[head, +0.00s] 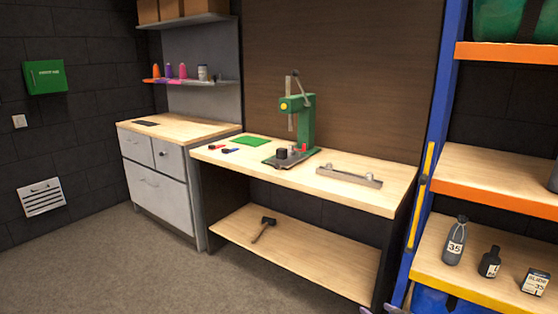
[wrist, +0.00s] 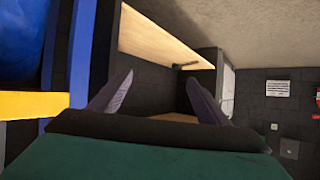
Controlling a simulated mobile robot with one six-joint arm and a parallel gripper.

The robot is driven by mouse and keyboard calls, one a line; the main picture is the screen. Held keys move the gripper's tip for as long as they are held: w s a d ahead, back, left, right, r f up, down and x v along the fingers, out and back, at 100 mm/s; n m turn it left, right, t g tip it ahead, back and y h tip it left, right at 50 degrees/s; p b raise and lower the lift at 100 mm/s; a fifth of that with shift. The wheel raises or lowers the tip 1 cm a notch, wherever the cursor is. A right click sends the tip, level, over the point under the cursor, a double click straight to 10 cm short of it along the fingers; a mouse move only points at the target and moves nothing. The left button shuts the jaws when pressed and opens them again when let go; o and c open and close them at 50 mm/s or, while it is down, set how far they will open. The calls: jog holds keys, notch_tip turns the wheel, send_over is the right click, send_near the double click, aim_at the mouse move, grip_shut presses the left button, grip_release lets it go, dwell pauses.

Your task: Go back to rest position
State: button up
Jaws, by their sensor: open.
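My gripper (wrist: 160,78) shows in the wrist view with its two grey-purple fingers spread apart. It is open, and nothing is between the fingers. Beyond them in the wrist view lie a dark space and the wooden lower shelf (wrist: 160,45) of the workbench, seen at a turned angle. In the head view only small grey-purple tips show at the bottom edge, by the foot of the blue rack; the rest of the arm is out of view.
The workbench (head: 400,190) carries a green press (head: 306,122), a metal bar (head: 348,177) and a green mat (head: 249,142). A hammer (head: 263,229) lies on its lower shelf. A blue and orange rack (head: 435,150) with bottles stands close at right. Carpet (head: 120,270) is clear at left.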

jog(key=s+a+f+n+g+y+p, duration=0.1)
jog(key=s+a+f+g+p, duration=0.15)
jog(key=s+a, duration=0.4)
jog(key=s+a+f+n+g+y+p, duration=0.1)
jog(key=s+a+f+g+p, duration=0.15)
jog(key=a, duration=0.75)
jog(key=s+a+f+n+g+y+p, duration=0.1)
jog(key=s+a+f+g+p, duration=0.1)
jog(key=s+a+f, duration=0.35)
jog(key=s+a+f+n+g+p, duration=0.1)
jog(key=s+a+g+p, duration=0.2)
jog(key=s, duration=0.4)
jog(key=s+a+f+g, duration=0.15)
jog(key=s+a, duration=0.25)
jog(key=s, duration=0.4)
jog(key=s+d+m+g+h, duration=0.3)
jog(key=s+d, duration=0.1)
jog(key=s, duration=0.3)
jog(key=s+d+m+g+h, duration=0.2)
jog(key=s+d+g, duration=0.1)
jog(key=s, duration=0.4)
jog(key=shift+d+r+m+h, duration=0.4)
jog(key=shift+d+r, duration=0.05)
jog(key=shift+d, duration=0.35)
jog(key=shift+s, duration=0.1)
